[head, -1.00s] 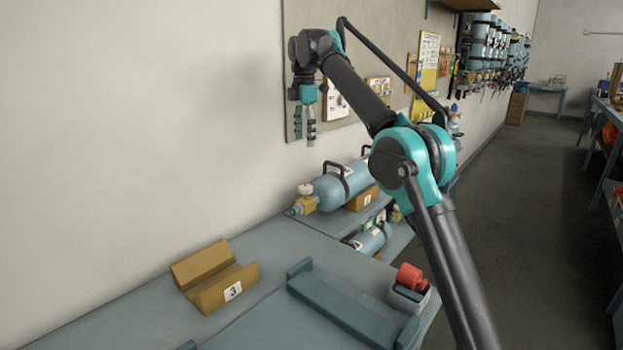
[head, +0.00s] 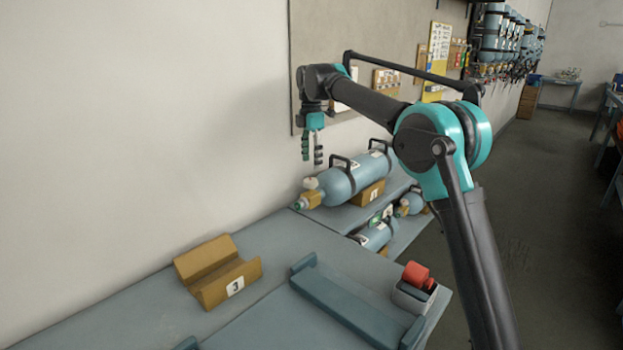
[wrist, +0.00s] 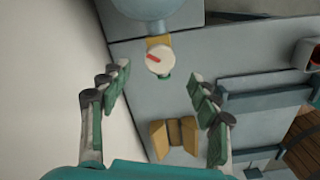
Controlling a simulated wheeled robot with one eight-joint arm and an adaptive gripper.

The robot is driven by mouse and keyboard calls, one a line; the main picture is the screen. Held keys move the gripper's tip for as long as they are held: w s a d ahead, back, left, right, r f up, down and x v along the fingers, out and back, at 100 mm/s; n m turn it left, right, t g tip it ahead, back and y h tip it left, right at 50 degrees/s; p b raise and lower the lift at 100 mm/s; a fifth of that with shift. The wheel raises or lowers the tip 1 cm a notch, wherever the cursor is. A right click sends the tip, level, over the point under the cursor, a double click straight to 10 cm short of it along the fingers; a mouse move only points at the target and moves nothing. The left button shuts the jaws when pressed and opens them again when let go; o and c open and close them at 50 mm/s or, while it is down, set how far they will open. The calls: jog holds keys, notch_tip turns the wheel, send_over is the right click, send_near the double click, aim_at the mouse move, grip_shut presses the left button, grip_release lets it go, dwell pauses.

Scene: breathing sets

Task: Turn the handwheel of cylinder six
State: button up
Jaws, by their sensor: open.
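A blue cylinder (head: 355,178) lies on the shelf beyond the bench, its valve end toward me. I cannot read a six on it. Its white round handwheel (head: 311,183) sits on top of a brass valve (head: 309,199) with a green outlet. In the wrist view the handwheel (wrist: 160,60) faces the camera and carries a red mark. My gripper (head: 312,161) is above the handwheel with fingers pointing down. In the wrist view my gripper (wrist: 158,80) is open and empty, its fingers spread to either side of the handwheel, apart from it.
A wooden cradle marked 3 (head: 220,284) stands empty on the bench (head: 130,315). A blue tray-like frame (head: 345,304) and a red-topped device (head: 416,278) are at the right. More cylinders (head: 375,236) lie lower down. The wall (head: 150,120) runs close on the left.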

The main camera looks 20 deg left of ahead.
aim_at(311, 180)
notch_tip(311, 180, down, 7)
jog(key=shift+r, duration=0.1)
jog(key=shift+c, duration=0.4)
jog(key=c, duration=1.1)
jog(key=shift+m, duration=0.4)
